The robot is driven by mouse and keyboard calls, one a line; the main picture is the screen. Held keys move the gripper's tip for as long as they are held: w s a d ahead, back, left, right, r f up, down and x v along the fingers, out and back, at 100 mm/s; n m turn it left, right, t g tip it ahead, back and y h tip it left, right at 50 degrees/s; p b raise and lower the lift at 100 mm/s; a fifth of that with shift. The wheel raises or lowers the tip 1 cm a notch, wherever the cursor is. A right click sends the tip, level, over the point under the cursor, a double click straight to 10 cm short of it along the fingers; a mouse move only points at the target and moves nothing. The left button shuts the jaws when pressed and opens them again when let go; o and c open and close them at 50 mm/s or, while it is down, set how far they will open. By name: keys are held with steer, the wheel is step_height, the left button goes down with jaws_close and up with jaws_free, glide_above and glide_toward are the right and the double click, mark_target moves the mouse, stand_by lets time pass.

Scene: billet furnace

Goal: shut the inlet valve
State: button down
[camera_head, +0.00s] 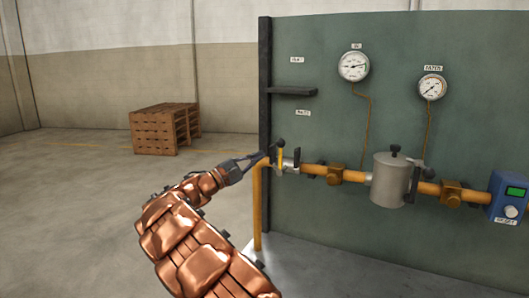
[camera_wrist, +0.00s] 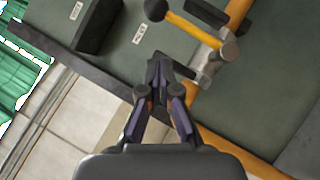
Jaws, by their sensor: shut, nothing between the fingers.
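The inlet valve (camera_head: 289,163) appears to be the fitting at the left end of the orange pipe. Its yellow lever (camera_head: 280,155) ends in a black knob and stands upright, across the pipe. In the wrist view the yellow lever (camera_wrist: 194,28) slants from the metal valve body (camera_wrist: 212,57) up left to the black knob (camera_wrist: 155,9), at an angle to the pipe. My gripper (camera_head: 263,156) is just left of the lever; in the wrist view its shut fingertips (camera_wrist: 158,68) are empty, below the lever, with a visible gap to it.
The orange pipe (camera_head: 316,169) runs right along the green panel (camera_head: 327,55) to a grey canister (camera_head: 390,180) and a blue box (camera_head: 508,197). Two gauges hang above. A black shelf (camera_head: 292,91) juts out at upper left. Wooden pallets (camera_head: 155,131) stand far left; the floor between is clear.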

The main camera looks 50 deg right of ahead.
steer(key=b+v, duration=0.1)
steer(key=v, duration=0.8)
steer(key=shift+a, duration=0.25)
steer(key=shift+s+f, duration=0.1)
steer(key=s+a+f+m+g+y+p, duration=0.15)
steer(key=s+y, duration=0.35)
steer(key=s, duration=0.7)
steer(key=s+a+f+m+t+y+p, duration=0.1)
steer(key=s+a+f+m+y, duration=0.3)
steer(key=s, duration=0.7)
steer(key=s+a+f+n+t+y+p, duration=0.1)
steer(key=s+a+f+y, duration=0.2)
steer(key=a, duration=0.6)
steer(key=s+a+f+n+t+y+p, duration=0.1)
steer(key=s+a+f+y, duration=0.2)
steer(key=s+a+y, duration=0.2)
steer(key=s+a+f+n+t+y+p, duration=0.1)
steer(key=s+a+f+y, duration=0.3)
steer(key=a, duration=0.9)
steer(key=s+t, duration=0.1)
steer(key=s, duration=0.2)
steer(key=shift+a, duration=0.4)
steer(key=shift+d, duration=0.1)
